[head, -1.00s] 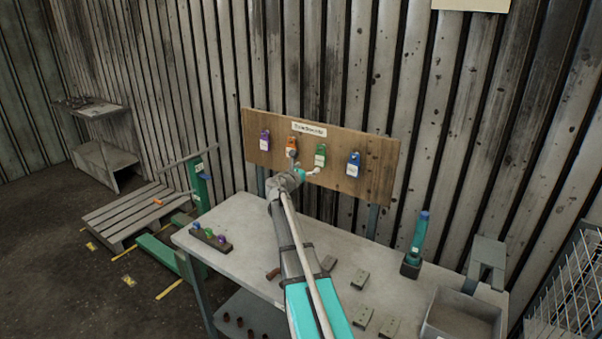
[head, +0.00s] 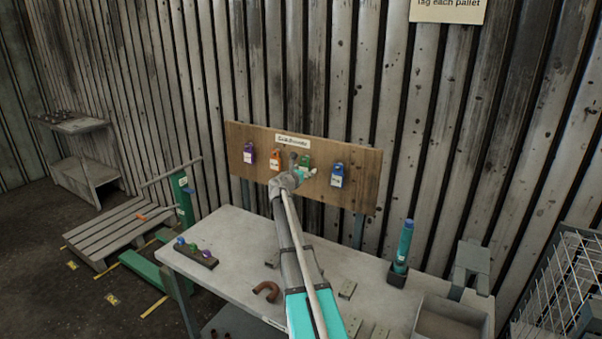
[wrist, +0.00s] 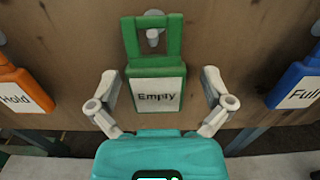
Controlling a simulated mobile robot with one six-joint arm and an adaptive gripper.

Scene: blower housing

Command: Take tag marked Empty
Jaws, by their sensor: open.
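The green tag marked Empty (wrist: 157,92) hangs by its loop on a peg (wrist: 153,36) of the wooden board, in the middle of the wrist view. My gripper (wrist: 158,92) is open, with one finger on each side of the tag and gaps showing between fingers and tag. In the head view the green tag (head: 305,162) is partly hidden behind my gripper (head: 305,175). The orange tag marked Hold (wrist: 14,88) hangs to the left and the blue tag marked Full (wrist: 299,82) to the right.
A purple tag (head: 249,153) hangs at the board's (head: 360,165) left. A pallet (head: 118,230) lies left.

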